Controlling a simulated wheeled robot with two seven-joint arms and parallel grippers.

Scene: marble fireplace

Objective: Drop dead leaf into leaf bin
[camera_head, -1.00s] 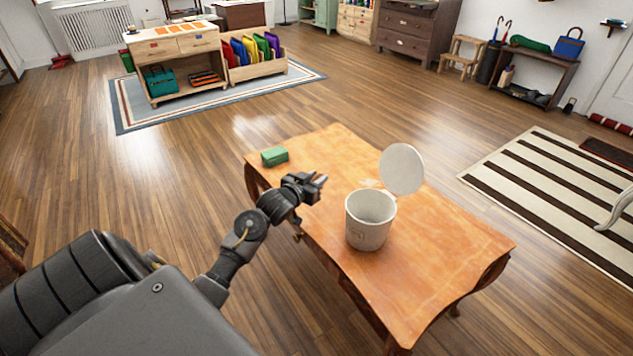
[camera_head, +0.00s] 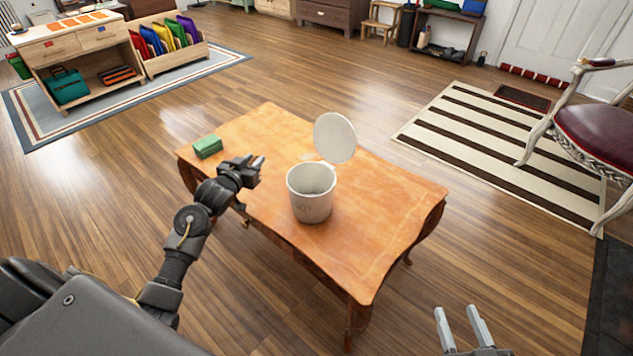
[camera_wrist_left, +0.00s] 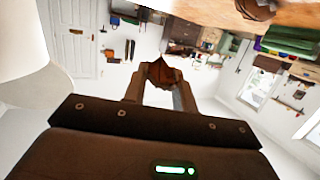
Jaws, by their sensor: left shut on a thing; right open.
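The leaf bin is a white bucket (camera_head: 311,196) on the orange wooden table (camera_head: 390,215), with its round lid (camera_head: 335,138) raised at the back. My left gripper (camera_head: 256,166) is above the table, left of the bin and apart from it. In the left wrist view it is shut on a brown dead leaf (camera_wrist_left: 160,73) between its fingertips. The leaf is hard to make out in the head view. My right gripper (camera_head: 461,318) is open and empty at the bottom right, over the floor in the picture.
A green box (camera_head: 208,147) sits on the table's far left corner. A carved chair with a dark red seat (camera_head: 600,137) stands at the right by a striped rug (camera_head: 480,130). A shelf with coloured folders (camera_head: 165,45) is at the back left. The table's right half is clear.

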